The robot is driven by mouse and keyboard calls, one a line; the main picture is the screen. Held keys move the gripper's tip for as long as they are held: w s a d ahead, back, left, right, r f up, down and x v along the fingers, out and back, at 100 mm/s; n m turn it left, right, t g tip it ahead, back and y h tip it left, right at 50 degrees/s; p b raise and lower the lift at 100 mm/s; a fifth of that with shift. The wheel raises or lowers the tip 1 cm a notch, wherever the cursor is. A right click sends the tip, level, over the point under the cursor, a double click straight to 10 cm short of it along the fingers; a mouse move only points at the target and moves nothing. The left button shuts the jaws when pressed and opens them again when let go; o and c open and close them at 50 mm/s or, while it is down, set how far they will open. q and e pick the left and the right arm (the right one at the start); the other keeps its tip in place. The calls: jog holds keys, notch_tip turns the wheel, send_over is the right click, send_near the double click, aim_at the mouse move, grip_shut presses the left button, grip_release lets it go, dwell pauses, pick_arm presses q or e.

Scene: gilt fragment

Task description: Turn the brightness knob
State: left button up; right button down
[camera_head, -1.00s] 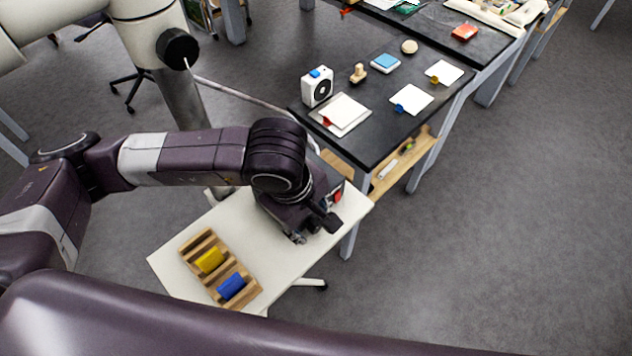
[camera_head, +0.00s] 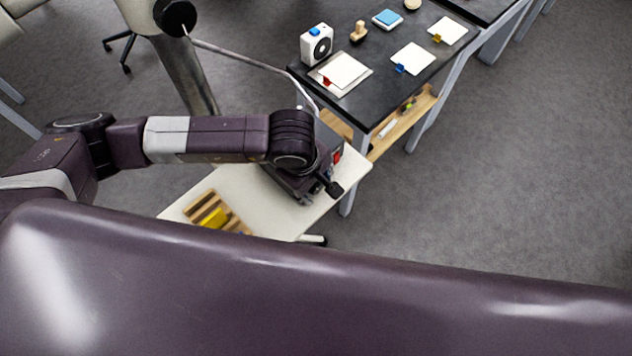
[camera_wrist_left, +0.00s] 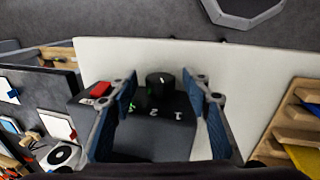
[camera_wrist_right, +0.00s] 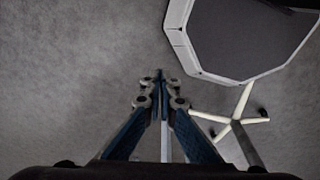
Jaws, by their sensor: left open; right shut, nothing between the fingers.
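In the left wrist view, a dark control box stands on the white table with a round black knob (camera_wrist_left: 160,86) on its top. A white line marks the knob, and the figures 1 and 2 are printed beside it. A red switch (camera_wrist_left: 100,89) sits on the same box and also shows in the head view (camera_head: 337,155). My left gripper (camera_head: 318,192) is over the box, its fingers open (camera_wrist_left: 160,76) with the knob between them in the picture. Contact cannot be told. My right gripper (camera_wrist_right: 160,78) is shut and empty, above the floor.
A wooden rack (camera_head: 204,208) with a yellow piece (camera_head: 215,218) lies on the white table (camera_head: 268,211), partly hidden by my arm. A black bench (camera_head: 375,103) with a white fan-like box (camera_head: 316,44) and cards stands behind. Open floor lies right.

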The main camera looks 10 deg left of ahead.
pick_arm(q)
jog(key=c, duration=1.2)
jog(key=shift+o, duration=0.2)
jog(key=shift+w+d+f+g+y+b, duration=0.1)
jog(key=shift+w+f+g+y+b, duration=0.15)
jog(key=shift+g+b, duration=0.45)
jog(key=g+y+b, duration=0.1)
jog(key=b, duration=0.2)
jog(key=g+y+b, duration=0.2)
jog(key=b, duration=0.2)
jog(key=shift+w+d, duration=0.2)
jog(key=shift+r+g+y+b, duration=0.2)
jog(key=shift+g+b, duration=0.4)
jog(key=shift+b, duration=0.4)
pick_arm(e)
notch_tip(320, 180, down, 11)
jog(key=s, duration=0.2)
jog(key=shift+r, duration=0.2)
jog(key=shift+a, duration=0.2)
pick_arm(q)
jog(key=o, duration=1.2)
jog(key=shift+c, duration=0.2)
jog(key=shift+r, duration=0.1)
pick_arm(e)
jog(key=shift+d, duration=0.1)
pick_arm(q)
jog(key=v, duration=0.7)
